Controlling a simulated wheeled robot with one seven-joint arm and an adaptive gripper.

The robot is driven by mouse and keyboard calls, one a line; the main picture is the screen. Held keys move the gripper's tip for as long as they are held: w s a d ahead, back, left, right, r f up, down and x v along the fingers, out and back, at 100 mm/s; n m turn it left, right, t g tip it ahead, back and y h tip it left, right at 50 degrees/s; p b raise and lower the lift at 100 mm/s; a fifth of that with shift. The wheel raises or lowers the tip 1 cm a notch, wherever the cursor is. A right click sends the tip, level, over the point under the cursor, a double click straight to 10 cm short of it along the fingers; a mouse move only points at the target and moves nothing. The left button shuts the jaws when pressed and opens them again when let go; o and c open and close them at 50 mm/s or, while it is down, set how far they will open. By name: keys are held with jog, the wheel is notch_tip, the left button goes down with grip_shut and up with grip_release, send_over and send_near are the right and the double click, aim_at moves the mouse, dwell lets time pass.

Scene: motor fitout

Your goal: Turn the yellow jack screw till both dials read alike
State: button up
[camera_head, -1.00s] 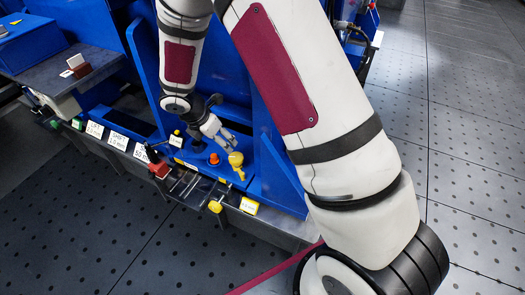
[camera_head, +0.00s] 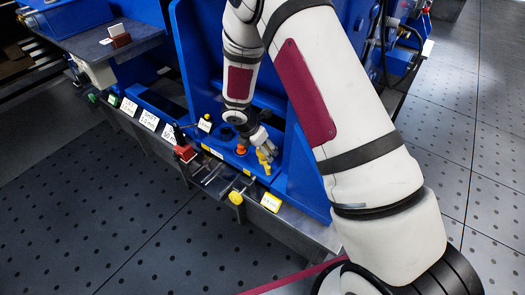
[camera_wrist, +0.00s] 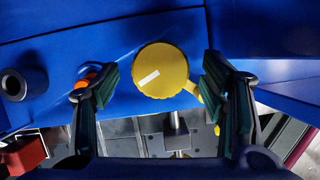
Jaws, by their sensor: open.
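The yellow jack screw (camera_head: 264,157) stands on the blue bed near its front edge. In the wrist view its round yellow head (camera_wrist: 162,68) carries a white mark, and a yellow lug shows at its lower right. My gripper (camera_head: 265,149) is right at the screw in the head view. In the wrist view my gripper (camera_wrist: 158,82) is open, with one dark padded finger on each side of the yellow head. Gaps show between the head and both pads; the right finger is close to the lug. I cannot make out either dial.
An orange part (camera_head: 241,149) is beside the screw, partly behind my left finger in the wrist view. A dark ring (camera_wrist: 24,83) lies farther left. A red block (camera_head: 186,152) and another yellow knob (camera_head: 236,197) sit along the front edge. A blue upright wall stands right.

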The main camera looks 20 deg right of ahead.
jog(key=shift+d+f, duration=0.1)
jog(key=shift+f, duration=0.15)
jog(key=c, duration=1.1)
jog(key=shift+c, duration=0.2)
jog(key=shift+m+p, duration=0.3)
jog(key=shift+w+r+m+g+p, duration=0.15)
jog(key=shift+m+g+p, duration=0.25)
jog(key=shift+m+p, duration=0.5)
jog(key=m+g, duration=0.1)
jog(key=m, duration=0.2)
jog(key=shift+w+p, duration=0.1)
jog(key=shift+p, duration=0.3)
jog(key=m+g, duration=0.1)
jog(key=m, duration=0.1)
jog(key=m+g, duration=0.1)
jog(key=m, duration=0.2)
jog(key=shift+w+f, duration=0.1)
jog(key=shift+f, duration=0.1)
jog(key=shift+m, duration=0.3)
